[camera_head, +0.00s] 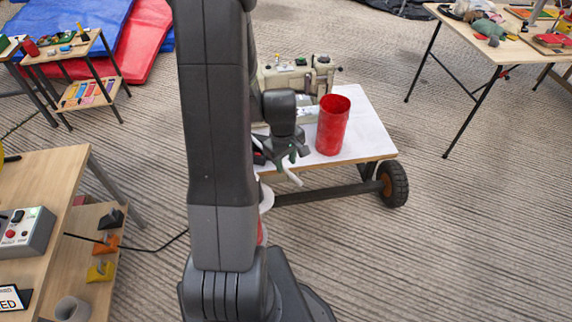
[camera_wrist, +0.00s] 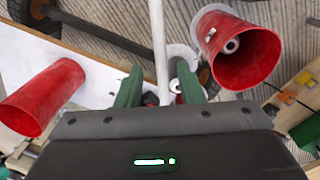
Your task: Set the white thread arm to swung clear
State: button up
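The sewing machine (camera_head: 290,76) is cream-coloured and stands on the white-topped cart, partly hidden behind my arm. A slim white rod, which looks like the thread arm (camera_wrist: 158,42), runs down the middle of the wrist view. Its lower end lies between my green fingertips. A white bar also shows just below my gripper in the head view (camera_head: 293,178). My gripper (camera_head: 289,158) is over the cart's near edge. In the wrist view my gripper (camera_wrist: 160,90) has its fingers apart, one on each side of the rod; I cannot tell whether they touch it.
A red cylinder (camera_head: 333,126) stands on the cart top (camera_head: 372,140), right of my gripper. Another red cup (camera_wrist: 262,58) with a white bracket (camera_wrist: 182,54) is right of the rod. Tables with small items stand left and right. The carpet at right is clear.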

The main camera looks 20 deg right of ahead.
jog(key=shift+f, duration=0.8)
jog(key=shift+s, duration=0.1)
grip_shut()
